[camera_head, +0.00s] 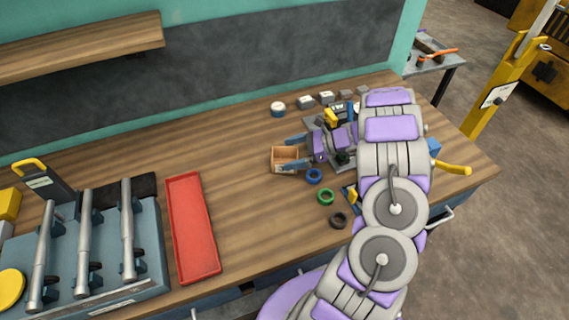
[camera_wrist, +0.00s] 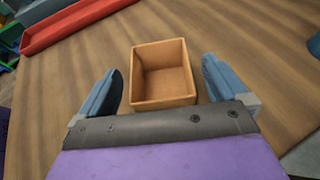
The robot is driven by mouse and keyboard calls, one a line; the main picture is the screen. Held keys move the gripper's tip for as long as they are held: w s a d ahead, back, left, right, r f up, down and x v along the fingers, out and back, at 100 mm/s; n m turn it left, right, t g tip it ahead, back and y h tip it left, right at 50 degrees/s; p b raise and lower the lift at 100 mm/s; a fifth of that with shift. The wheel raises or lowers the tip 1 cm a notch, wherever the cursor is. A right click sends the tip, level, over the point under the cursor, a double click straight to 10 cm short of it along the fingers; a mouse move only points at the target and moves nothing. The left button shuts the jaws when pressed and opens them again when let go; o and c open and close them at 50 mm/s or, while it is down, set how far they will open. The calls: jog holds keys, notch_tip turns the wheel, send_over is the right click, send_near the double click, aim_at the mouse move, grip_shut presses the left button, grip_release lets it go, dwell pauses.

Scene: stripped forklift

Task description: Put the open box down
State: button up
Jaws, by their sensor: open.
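The open box (camera_head: 286,158) is a small brown box with no lid, near the middle of the wooden bench. In the wrist view the open box (camera_wrist: 164,99) stands upright on the wood grain, its empty inside facing up. My gripper (camera_head: 283,152) reaches over the bench from the right. In the wrist view my gripper (camera_wrist: 160,82) is open, with one blue finger on each side of the box. Gaps show between both fingers and the box walls.
A red tray (camera_head: 193,228) lies left of the box. Blue (camera_head: 314,176), green (camera_head: 326,197) and dark (camera_head: 339,220) rings lie close on the right. A fixture with metal tubes (camera_head: 85,245) stands at the far left. Bare bench (camera_head: 245,225) lies between tray and rings.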

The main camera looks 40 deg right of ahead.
aim_at(284, 155)
jog(key=shift+x, duration=1)
jog(key=shift+w+f+b, duration=0.2)
jog(key=shift+w+b, duration=0.05)
jog(key=shift+b, duration=0.1)
jog(key=shift+a, duration=0.45)
jog(key=shift+d, duration=0.2)
jog(key=c, duration=1.1)
